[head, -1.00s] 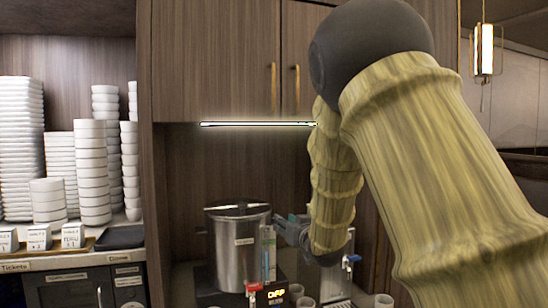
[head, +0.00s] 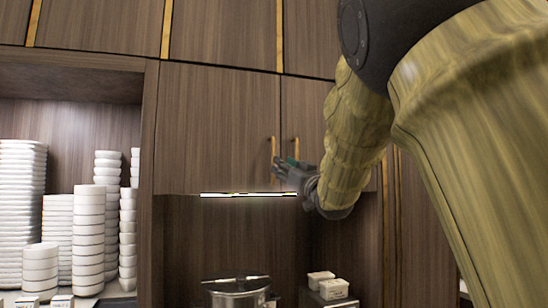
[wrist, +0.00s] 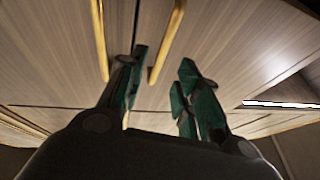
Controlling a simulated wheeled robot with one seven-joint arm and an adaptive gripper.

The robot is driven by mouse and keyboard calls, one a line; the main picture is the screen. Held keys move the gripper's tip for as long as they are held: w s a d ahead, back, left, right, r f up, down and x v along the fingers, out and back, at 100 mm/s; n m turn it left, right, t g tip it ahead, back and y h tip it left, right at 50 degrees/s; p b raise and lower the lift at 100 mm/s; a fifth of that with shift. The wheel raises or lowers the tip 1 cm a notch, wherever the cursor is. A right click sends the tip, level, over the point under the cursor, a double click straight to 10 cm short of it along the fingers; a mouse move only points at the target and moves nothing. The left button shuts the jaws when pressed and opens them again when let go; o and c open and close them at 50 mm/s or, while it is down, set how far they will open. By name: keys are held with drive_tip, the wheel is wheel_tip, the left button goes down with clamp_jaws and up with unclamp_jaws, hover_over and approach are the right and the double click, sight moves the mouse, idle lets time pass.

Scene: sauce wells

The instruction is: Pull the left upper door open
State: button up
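The left upper door (head: 215,125) is a brown wood-grain panel, flush with the cabinet front and shut. Its brass bar handle (head: 273,150) stands upright near its lower right corner. My gripper (head: 284,166) is up at the lower end of this handle, fingers apart. In the wrist view the open dark-green fingers (wrist: 163,72) point at the doors. One handle (wrist: 166,42), which looks like the left door's, lies in line with the gap between the fingertips, not clamped. I cannot tell whether it is touched. The other handle (wrist: 99,40) is outside the fingers.
The right upper door (head: 305,105) is beside it, partly behind my arm, with its own handle (head: 296,146). A lit strip (head: 245,194) runs under the left door. A metal pot (head: 238,292) and white tubs (head: 333,289) stand below; stacked white bowls (head: 88,235) are at left.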

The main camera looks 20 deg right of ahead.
sight(274, 180)
drive_tip(key=p+x, duration=0.2)
drive_tip(key=x, duration=0.5)
drive_tip(key=shift+w+a+p, duration=0.1)
drive_tip(key=shift+w+p, duration=0.05)
drive_tip(key=shift+p, duration=0.25)
clamp_jaws()
